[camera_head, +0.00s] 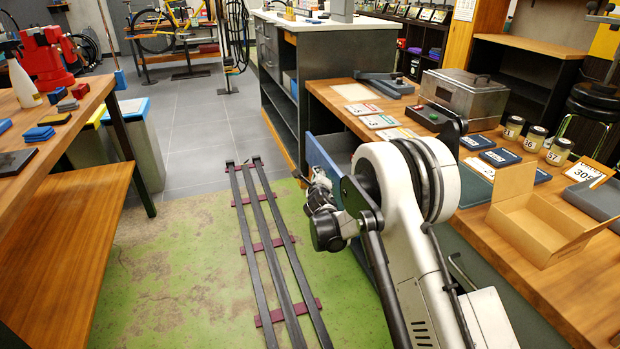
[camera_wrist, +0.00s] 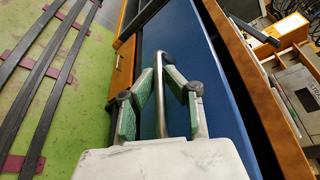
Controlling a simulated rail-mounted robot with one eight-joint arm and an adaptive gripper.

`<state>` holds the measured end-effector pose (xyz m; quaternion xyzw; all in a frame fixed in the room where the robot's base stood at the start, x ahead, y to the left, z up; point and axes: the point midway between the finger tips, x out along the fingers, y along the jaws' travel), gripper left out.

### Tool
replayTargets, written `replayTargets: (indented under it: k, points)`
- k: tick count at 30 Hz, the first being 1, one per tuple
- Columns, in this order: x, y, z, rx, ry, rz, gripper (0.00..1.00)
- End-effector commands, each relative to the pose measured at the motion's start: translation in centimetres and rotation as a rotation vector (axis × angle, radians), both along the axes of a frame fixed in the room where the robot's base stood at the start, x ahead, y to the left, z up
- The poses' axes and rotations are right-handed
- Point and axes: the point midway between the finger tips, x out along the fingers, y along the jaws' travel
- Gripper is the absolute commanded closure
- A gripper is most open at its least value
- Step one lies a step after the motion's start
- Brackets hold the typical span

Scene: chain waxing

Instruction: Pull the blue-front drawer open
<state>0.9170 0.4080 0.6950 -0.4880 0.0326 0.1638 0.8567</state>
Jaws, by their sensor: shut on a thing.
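The blue drawer front (camera_head: 323,163) stands out from the workbench's front edge in the head view, with a grey drawer side showing behind it. In the wrist view the blue front (camera_wrist: 193,45) fills the middle, and its metal bar handle (camera_wrist: 160,95) runs between my fingers. My gripper (camera_wrist: 166,72) is shut on this handle, with one green-padded finger on each side. In the head view my gripper (camera_head: 319,187) is at the blue front, partly hidden by my wrist, and the handle cannot be made out.
The wooden workbench (camera_head: 345,97) carries a metal box (camera_head: 463,97), jars (camera_head: 535,138) and an open cardboard box (camera_head: 530,215). Dark floor rails (camera_head: 268,240) run left of the drawer over green floor. A grey cabinet (camera_head: 285,85) stands beyond. Another wooden bench (camera_head: 60,215) is at left.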

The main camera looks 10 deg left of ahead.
Motion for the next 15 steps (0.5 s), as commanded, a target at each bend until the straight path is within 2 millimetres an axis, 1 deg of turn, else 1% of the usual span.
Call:
replayTargets:
  k: [4, 13, 14, 15]
  points:
    - [0.08, -0.3, 0.01, 0.001, 0.0, -0.008, 1.0]
    - [0.1, -0.32, 0.02, 0.0, 0.0, -0.008, 1.0]
    - [0.1, -0.33, 0.02, 0.0, 0.0, -0.008, 0.88]
    - [0.1, -0.33, 0.02, 0.0, 0.0, -0.008, 0.82]
